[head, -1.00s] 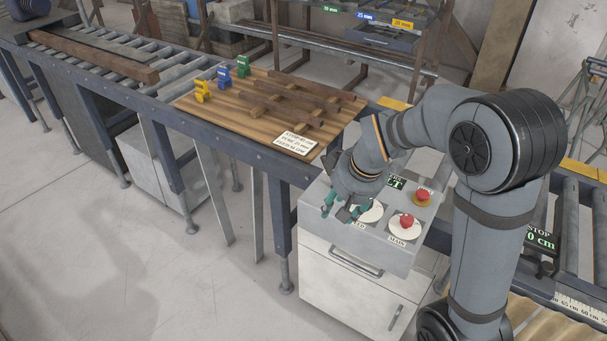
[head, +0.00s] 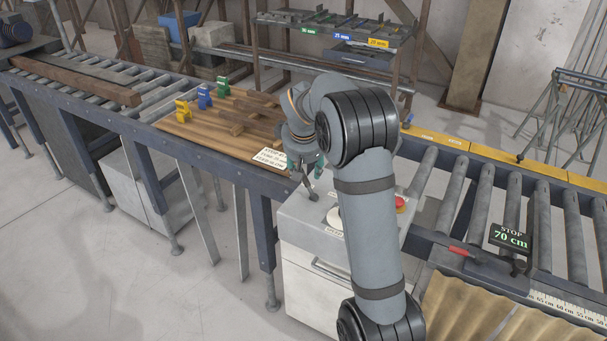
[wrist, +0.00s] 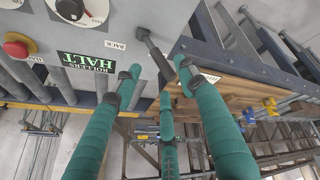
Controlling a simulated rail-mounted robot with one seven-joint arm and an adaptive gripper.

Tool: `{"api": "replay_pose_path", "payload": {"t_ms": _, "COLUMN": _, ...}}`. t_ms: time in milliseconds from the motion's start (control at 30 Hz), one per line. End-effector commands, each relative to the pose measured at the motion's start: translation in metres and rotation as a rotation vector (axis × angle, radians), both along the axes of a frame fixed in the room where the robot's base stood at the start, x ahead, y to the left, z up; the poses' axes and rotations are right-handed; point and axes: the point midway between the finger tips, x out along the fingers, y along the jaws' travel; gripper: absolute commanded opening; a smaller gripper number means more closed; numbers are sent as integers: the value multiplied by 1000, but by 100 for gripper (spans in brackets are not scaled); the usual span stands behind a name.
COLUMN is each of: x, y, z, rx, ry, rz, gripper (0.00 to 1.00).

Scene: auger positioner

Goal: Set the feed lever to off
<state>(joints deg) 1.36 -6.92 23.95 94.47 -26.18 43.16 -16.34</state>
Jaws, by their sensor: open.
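A dark lever (wrist: 154,50) stands at the corner of the grey control panel (wrist: 115,18), beside a BACK label, in the wrist view. In the head view the lever (head: 309,187) rises at the panel's back left. I cannot read its setting. My gripper (wrist: 160,72) is open, with green fingers spread on either side of the lever's free end; I cannot tell whether they touch it. In the head view my gripper (head: 308,166) is just above the lever, partly hidden by my arm.
A red button (wrist: 17,46), a white dial (wrist: 82,10) and a ROLLERS HALT sign (wrist: 84,62) are on the panel. A wooden board (head: 190,142) with coloured pieces lies left of my gripper. A STOP 70 cm display (head: 510,238) stands by the right rollers.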

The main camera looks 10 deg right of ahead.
Motion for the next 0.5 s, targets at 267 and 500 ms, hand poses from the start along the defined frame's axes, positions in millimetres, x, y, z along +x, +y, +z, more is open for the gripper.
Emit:
{"api": "replay_pose_path", "payload": {"t_ms": 267, "x": 19, "y": -6, "z": -37, "rx": 0, "ry": 2, "rz": -2, "gripper": 41}}
{"api": "replay_pose_path", "payload": {"t_ms": 500, "x": 24, "y": -6, "z": -48, "rx": 1, "ry": -2, "rz": -1, "gripper": 41}}
